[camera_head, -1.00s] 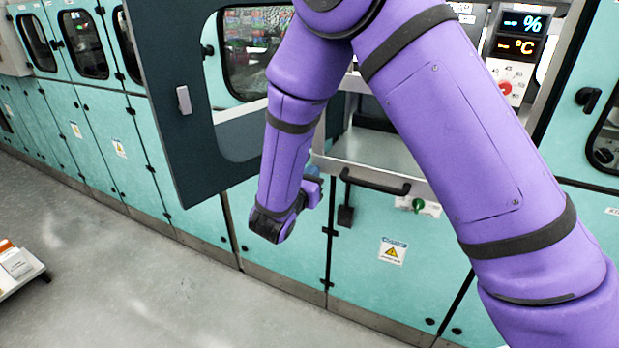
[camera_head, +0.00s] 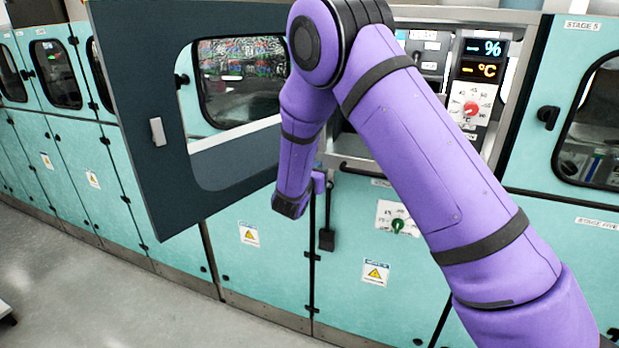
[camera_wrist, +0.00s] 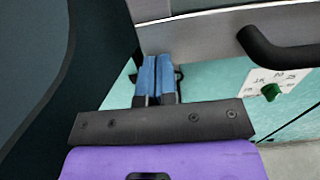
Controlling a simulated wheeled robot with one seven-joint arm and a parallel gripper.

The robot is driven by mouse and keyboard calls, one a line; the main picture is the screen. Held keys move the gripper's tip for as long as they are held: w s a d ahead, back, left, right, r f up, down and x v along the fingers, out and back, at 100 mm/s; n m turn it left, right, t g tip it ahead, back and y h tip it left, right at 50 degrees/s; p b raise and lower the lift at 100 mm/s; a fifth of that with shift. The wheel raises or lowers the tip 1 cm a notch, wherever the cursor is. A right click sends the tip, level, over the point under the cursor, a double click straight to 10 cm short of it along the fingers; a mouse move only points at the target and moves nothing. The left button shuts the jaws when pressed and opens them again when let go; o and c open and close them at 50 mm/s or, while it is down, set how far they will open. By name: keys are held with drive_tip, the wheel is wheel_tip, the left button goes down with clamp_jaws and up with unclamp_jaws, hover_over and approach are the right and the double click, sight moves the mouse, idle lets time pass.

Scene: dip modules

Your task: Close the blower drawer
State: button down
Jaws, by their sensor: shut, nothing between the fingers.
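The blower drawer shows in the wrist view as a grey metal front (camera_wrist: 200,35) with a black bar handle (camera_wrist: 275,50) at the right. My gripper (camera_wrist: 157,62) has blue fingers, shut together and empty. Its tips are at the lower edge of the drawer front, left of the handle; I cannot tell whether they touch. In the head view the fingers are mostly hidden behind my wrist.
A dark open door (camera_head: 150,95) with a window stands close left of my forearm. A control panel (camera_head: 480,85) with a percent and °C display is at the right. Teal cabinets (camera_head: 260,245) fill the wall below, with a green knob (camera_head: 397,225).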

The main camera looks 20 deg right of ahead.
drive_tip(key=shift+x, duration=1.9)
